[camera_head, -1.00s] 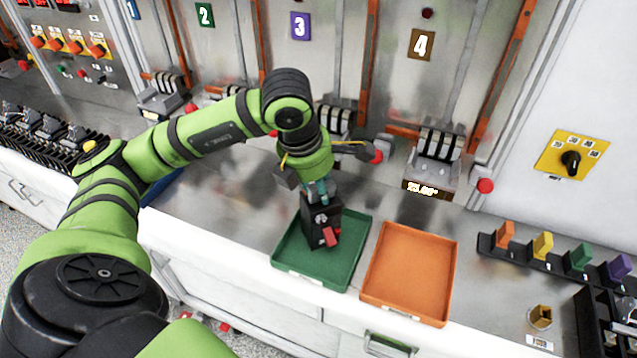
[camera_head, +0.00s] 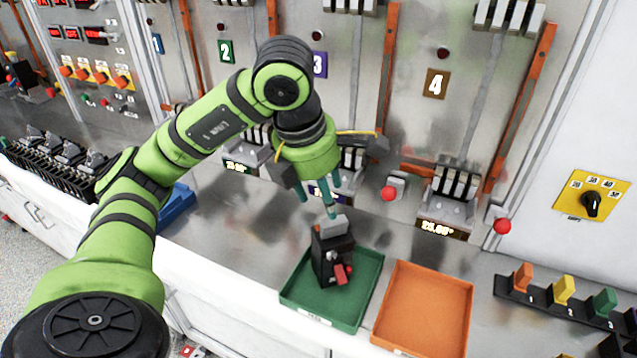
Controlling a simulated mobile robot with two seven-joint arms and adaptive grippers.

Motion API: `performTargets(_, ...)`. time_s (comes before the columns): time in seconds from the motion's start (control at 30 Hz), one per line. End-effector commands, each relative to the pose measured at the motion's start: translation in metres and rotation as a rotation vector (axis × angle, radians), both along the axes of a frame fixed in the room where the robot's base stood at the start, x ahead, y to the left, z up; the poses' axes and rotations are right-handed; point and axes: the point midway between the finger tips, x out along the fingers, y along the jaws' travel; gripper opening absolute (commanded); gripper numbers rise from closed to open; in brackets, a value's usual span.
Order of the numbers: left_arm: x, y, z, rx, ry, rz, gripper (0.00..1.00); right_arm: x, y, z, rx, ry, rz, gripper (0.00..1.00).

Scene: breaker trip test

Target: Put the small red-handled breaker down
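The small breaker (camera_head: 329,254) is a black block with a red handle (camera_head: 341,274). My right gripper is not in view.
An orange tray (camera_head: 425,310) lies right of the green one and looks empty. Numbered test bays with red buttons (camera_head: 389,194) line the back. Coloured handles in a black rack (camera_head: 562,290) stand at the right. A blue tray (camera_head: 176,208) is partly hidden by my arm.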

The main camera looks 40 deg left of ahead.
Motion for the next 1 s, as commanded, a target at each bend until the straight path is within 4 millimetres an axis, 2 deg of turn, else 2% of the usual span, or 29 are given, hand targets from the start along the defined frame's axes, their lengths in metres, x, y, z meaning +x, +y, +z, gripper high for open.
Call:
performTargets(0.03,-0.002,0.001,0.01,0.002,-0.005,0.001,0.56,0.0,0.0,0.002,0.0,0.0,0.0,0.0)
performTargets(0.1,-0.004,0.001,0.018,0.001,-0.003,0.001,0.56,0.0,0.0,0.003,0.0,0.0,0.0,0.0)
performTargets(0.27,-0.008,0.001,0.028,0.0,0.0,0.002,0.56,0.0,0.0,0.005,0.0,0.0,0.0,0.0)
performTargets(1.0,-0.009,0.001,0.029,0.0,0.001,0.001,0.56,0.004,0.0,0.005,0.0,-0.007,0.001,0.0)
